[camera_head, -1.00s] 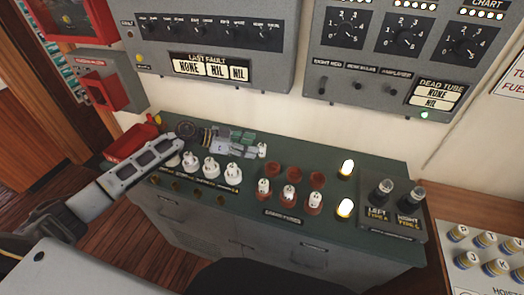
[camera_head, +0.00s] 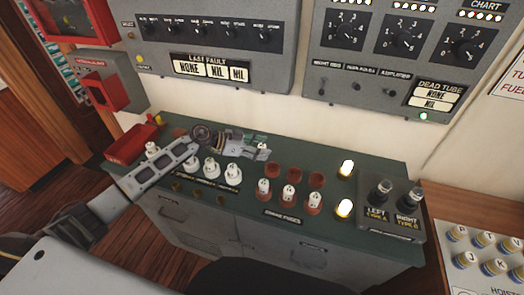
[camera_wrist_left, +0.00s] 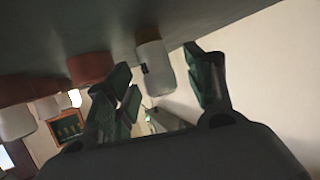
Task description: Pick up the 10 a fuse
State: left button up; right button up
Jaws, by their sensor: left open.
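My left gripper (camera_head: 261,146) is open above the back of the green cabinet top, its fingers pointing right. The gripper largely hides this fuse in the head view. Three white fuses (camera_head: 211,167) stand in a row in front of the gripper. Three more (camera_head: 289,190) stand in red-brown sockets above a spare fuses label. Ratings are too small to read. My right gripper is not in view.
Empty red-brown sockets (camera_head: 295,173) lie right of the gripper. Two lit lamps (camera_head: 344,208) and a block with two dark tubes (camera_head: 381,194) stand farther right. A red tray (camera_head: 130,145) is at the left end. Grey panels (camera_head: 215,40) hang on the wall behind.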

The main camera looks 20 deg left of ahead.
pick_arm(q)
jog(key=shift+w+d+f, duration=0.1)
jog(key=shift+w+d, duration=0.1)
jog(key=shift+d, duration=0.1)
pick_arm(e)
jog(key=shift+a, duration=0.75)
pick_arm(q)
jog(key=shift+c, duration=0.3)
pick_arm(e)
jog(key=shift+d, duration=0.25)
pick_arm(q)
jog(key=c, duration=1.1)
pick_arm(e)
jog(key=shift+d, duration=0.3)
pick_arm(q)
jog(key=shift+o, duration=0.2)
jog(key=shift+s, duration=0.1)
